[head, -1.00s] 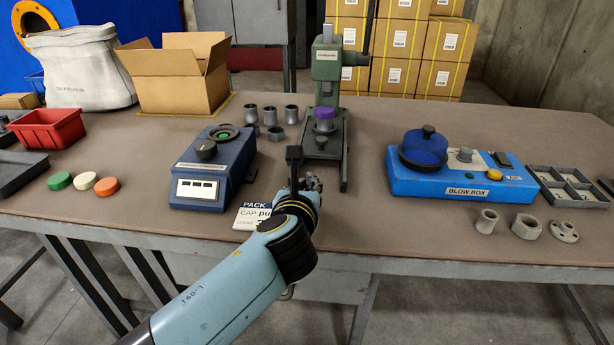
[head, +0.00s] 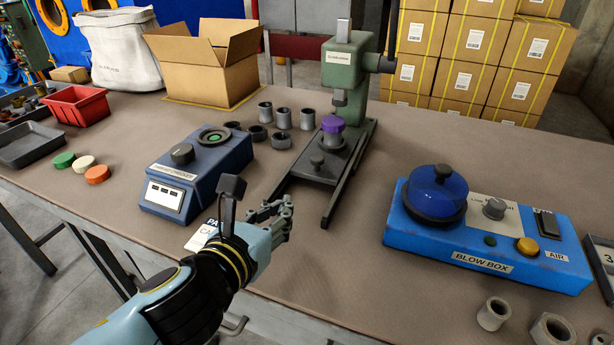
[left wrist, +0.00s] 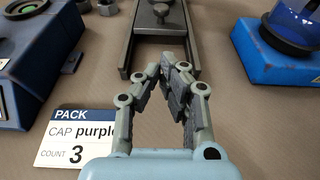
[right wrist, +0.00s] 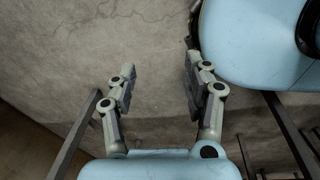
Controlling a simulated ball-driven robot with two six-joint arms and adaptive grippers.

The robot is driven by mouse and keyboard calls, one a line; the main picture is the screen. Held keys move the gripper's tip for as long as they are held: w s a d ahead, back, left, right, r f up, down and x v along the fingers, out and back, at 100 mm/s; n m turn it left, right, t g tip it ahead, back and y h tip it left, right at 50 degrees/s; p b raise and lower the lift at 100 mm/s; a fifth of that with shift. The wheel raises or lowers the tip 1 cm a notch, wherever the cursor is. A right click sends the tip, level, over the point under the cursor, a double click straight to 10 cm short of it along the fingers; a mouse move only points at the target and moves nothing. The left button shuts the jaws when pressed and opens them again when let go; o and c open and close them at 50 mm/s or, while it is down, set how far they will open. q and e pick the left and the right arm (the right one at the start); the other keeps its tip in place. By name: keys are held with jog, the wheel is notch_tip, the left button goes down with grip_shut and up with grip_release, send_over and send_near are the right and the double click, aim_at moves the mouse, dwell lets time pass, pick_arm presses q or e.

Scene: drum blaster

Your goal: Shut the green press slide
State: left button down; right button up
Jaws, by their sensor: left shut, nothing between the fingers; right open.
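The green press (head: 345,75) stands at the back middle of the table on a dark base with two rails. Its slide (head: 325,165) is a dark plate with a small knob (head: 317,160) at the front; a grey part with a purple cap (head: 333,124) sits on it, below the ram. The slide plate and knob also show at the top of the left wrist view (left wrist: 160,14). My left gripper (head: 285,208) is shut and empty, in front of the rails and apart from the knob. My right gripper (right wrist: 158,85) is open and empty over the concrete floor.
A blue tester box (head: 190,175) stands left of the rails, with several grey cups (head: 282,118) behind it. The blow box (head: 480,230) stands right. A pack card (left wrist: 78,140) lies beside my left gripper. Bare table lies between press and blow box.

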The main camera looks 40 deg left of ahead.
aim_at(303, 198)
pick_arm(q)
jog(key=shift+s+a+f, duration=0.2)
jog(key=shift+s+f, duration=0.35)
jog(key=shift+s, duration=0.25)
jog(key=shift+x, duration=0.9)
jog(key=b+x, duration=0.1)
jog(key=x, duration=0.6)
jog(key=shift+f, duration=0.2)
jog(key=x, duration=0.2)
jog(key=r+x, duration=0.1)
jog(key=shift+w+f, duration=0.15)
jog(key=shift+w, duration=0.35)
jog(key=shift+w+a, duration=0.2)
jog(key=shift+w, duration=0.3)
pick_arm(e)
jog(key=shift+s+a+f, duration=0.2)
jog(key=shift+s, duration=0.35)
jog(key=shift+s+a+f, duration=0.15)
jog(key=shift+s, duration=0.35)
jog(key=shift+s+a+f, duration=0.2)
jog(key=shift+s, duration=0.35)
